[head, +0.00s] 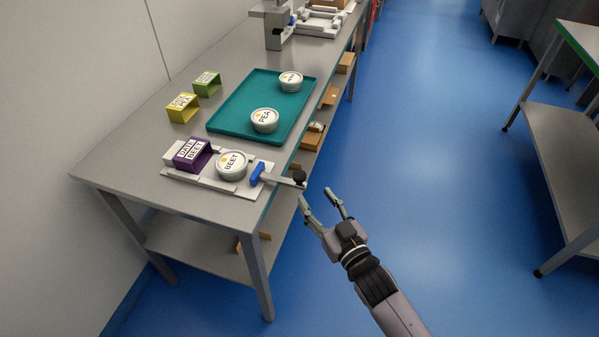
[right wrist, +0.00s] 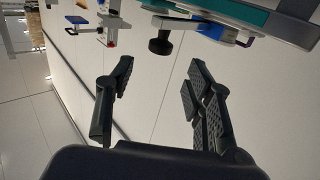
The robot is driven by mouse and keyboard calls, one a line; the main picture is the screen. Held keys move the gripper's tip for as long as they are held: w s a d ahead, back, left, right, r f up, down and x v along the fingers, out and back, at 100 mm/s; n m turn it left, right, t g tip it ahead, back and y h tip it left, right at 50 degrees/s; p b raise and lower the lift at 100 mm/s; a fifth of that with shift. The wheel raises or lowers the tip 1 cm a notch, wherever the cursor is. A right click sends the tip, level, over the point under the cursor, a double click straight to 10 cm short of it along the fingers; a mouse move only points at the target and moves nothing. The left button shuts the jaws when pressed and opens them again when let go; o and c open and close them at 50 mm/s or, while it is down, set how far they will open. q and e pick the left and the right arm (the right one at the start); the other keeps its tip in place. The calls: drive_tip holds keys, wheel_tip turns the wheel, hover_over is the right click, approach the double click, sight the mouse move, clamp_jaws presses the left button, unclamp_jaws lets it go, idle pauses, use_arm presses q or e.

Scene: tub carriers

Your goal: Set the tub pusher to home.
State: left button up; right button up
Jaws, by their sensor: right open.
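The tub pusher (head: 279,179) has a blue pad, a grey bar and a black knob at its right end. The bar sticks out past the table's right edge, and the blue pad stands on the white fixture (head: 250,189), a small gap right of the BEET tub (head: 231,165). The tub sits beside the purple DATE BEET carrier (head: 193,155). My right gripper (head: 317,194) is open and empty, off the table edge just below and right of the knob. In the right wrist view the knob (right wrist: 160,44) shows beyond the open fingers (right wrist: 160,66). My left gripper is not in view.
A teal tray (head: 225,118) holds a PEA tub (head: 265,120) and another white tub (head: 290,81). Yellow (head: 183,107) and green (head: 207,84) carriers stand left of it. Small brown boxes sit under the table's right edge. The blue floor to the right is clear up to another bench (head: 560,150).

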sight(303, 180)
drive_tip(key=x, duration=0.9)
drive_tip(key=shift+w+a+p, duration=0.15)
drive_tip(key=shift+w+p, duration=0.15)
drive_tip(key=shift+p, duration=0.05)
clamp_jaws()
idle(0.4)
